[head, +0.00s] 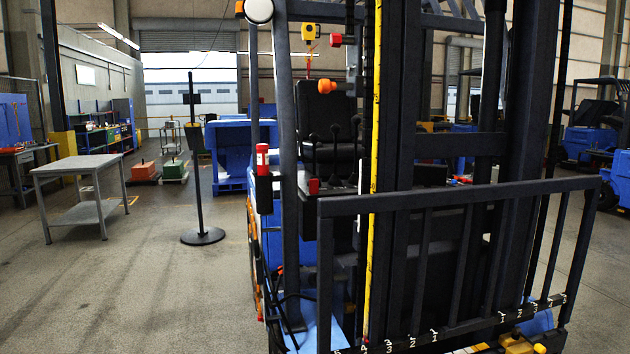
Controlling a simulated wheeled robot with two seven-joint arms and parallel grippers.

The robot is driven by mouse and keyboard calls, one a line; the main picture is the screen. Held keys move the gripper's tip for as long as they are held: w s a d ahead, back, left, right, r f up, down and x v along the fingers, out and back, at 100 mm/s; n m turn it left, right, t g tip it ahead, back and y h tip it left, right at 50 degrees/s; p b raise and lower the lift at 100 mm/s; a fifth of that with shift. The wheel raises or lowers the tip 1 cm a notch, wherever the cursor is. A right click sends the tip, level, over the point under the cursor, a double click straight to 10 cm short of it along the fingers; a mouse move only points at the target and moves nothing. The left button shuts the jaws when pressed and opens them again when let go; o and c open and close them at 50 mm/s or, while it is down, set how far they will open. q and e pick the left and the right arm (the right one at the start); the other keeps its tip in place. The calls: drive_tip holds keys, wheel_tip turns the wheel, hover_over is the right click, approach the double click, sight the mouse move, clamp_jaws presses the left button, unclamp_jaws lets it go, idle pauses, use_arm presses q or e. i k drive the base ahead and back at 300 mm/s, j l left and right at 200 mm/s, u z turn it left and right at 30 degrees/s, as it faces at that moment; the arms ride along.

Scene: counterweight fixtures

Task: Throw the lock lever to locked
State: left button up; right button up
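A forklift truck stands close in front, with its dark mast (400,150) and load backrest (460,203) filling the middle and right. I cannot tell which part is the lock lever or how it is set. Several thin black levers (335,138) stand in front of the black seat (323,103). A yellow part (514,343) sits at the bottom edge by the numbered carriage bar (430,338); what it is cannot be made out. Neither of my grippers is in view.
A grey table (80,163) stands at the left, and a black post on a round base (203,236) stands left of the truck. The floor (130,290) at the front left is clear. Other blue trucks (590,140) stand at the far right.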

sight(314, 184)
drive_tip(key=i+j, duration=0.1)
drive_tip(key=i, duration=0.35)
drive_tip(key=i+j+z, duration=0.1)
drive_tip(key=i, duration=0.4)
